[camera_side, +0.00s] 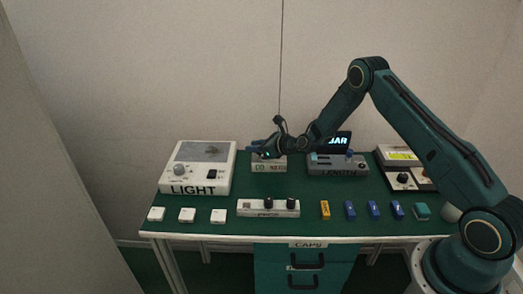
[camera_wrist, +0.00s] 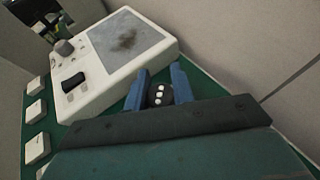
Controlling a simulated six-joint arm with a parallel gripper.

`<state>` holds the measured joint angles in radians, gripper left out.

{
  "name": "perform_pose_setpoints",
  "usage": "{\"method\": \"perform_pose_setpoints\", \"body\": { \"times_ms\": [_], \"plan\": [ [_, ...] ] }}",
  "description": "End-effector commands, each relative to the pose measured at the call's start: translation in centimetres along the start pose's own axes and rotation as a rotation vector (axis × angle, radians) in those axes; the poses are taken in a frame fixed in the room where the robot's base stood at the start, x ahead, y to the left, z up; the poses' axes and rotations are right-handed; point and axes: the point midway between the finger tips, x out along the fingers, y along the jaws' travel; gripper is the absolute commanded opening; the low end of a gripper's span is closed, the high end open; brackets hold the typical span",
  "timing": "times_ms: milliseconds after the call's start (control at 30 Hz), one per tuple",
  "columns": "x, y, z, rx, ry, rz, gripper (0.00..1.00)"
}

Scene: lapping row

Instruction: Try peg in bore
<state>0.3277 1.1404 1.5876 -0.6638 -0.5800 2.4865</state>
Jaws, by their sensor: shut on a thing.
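My gripper (camera_side: 256,147) is above the back of the green bench, over the left end of a small white block marked GO and NO GO (camera_side: 268,167). In the wrist view its two blue fingers (camera_wrist: 158,90) are shut on a dark peg (camera_wrist: 159,96) with white marks on its end. The side view is too small to show the peg clearly or whether it touches the block. The block's bores are hidden by my gripper. A white rack labelled PEGS (camera_side: 250,208) stands at the front, with two dark pegs (camera_side: 268,203) upright in it.
A white LIGHT box (camera_side: 196,187) stands at left; its dark-smudged plate shows in the wrist view (camera_wrist: 127,38). A grey LENGTH unit (camera_side: 325,168) is at right, before a JAR display (camera_side: 338,142). White tiles (camera_side: 187,215) and small coloured blocks (camera_side: 349,210) line the front.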

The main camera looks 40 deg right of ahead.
Motion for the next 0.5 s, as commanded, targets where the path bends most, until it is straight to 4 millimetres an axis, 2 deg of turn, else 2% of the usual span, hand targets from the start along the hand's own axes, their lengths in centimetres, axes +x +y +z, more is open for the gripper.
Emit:
{"method": "perform_pose_setpoints", "body": {
  "times_ms": [500],
  "plan": [
    [0.37, -0.01, -0.86, 0.0, 0.0, 0.0, 0.0]
  ]
}}
